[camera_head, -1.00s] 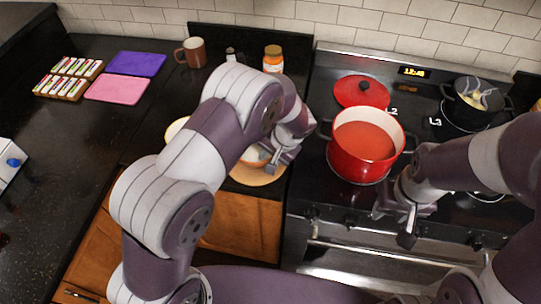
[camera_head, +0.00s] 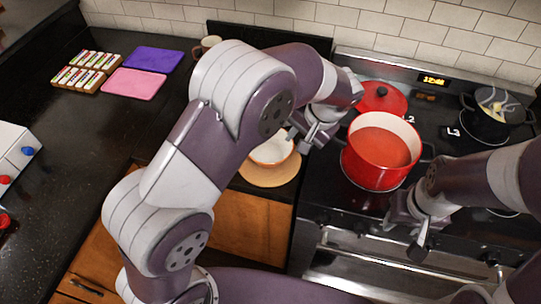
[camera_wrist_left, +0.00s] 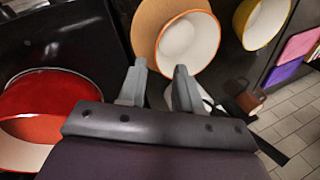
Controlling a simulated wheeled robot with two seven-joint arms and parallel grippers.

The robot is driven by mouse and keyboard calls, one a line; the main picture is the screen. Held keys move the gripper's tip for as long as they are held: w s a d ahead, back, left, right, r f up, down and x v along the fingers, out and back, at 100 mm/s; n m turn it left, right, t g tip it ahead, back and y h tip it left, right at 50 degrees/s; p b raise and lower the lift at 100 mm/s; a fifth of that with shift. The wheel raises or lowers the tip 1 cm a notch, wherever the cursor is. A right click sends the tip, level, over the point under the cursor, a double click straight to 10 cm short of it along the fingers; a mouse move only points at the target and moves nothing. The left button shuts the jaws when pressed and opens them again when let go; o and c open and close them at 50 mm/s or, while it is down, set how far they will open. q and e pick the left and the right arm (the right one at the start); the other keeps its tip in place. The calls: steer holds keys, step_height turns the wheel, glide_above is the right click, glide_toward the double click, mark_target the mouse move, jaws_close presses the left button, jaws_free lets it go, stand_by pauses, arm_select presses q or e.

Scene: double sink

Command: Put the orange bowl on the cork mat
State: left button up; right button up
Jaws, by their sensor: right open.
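The orange bowl (camera_head: 272,151), white inside, sits upright on the round cork mat (camera_head: 262,180) left of the stove, partly hidden by my left arm. In the left wrist view, the bowl (camera_wrist_left: 190,42) rests on the mat (camera_wrist_left: 147,22) beyond my fingertips. My left gripper (camera_head: 305,133) is just right of the bowl; its fingers (camera_wrist_left: 160,82) are apart with nothing between them. My right gripper (camera_head: 407,228) is open and empty in front of the red pot.
A red pot (camera_head: 380,160) and its lid (camera_head: 381,97) are on the stove, close to my left gripper. A black pot (camera_head: 492,112) stands at the back right. A yellow bowl (camera_wrist_left: 262,20) shows in the wrist view. A mug (camera_head: 203,45) stands behind.

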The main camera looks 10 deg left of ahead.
arm_select(q)
steer(key=s+a+n+h, duration=0.3)
steer(key=s+a, duration=0.9)
steer(key=s, duration=0.4)
steer(key=shift+a+n+h, duration=0.3)
steer(key=shift+n+h, duration=0.1)
steer(key=shift+n, duration=0.2)
steer(key=shift+s, duration=0.2)
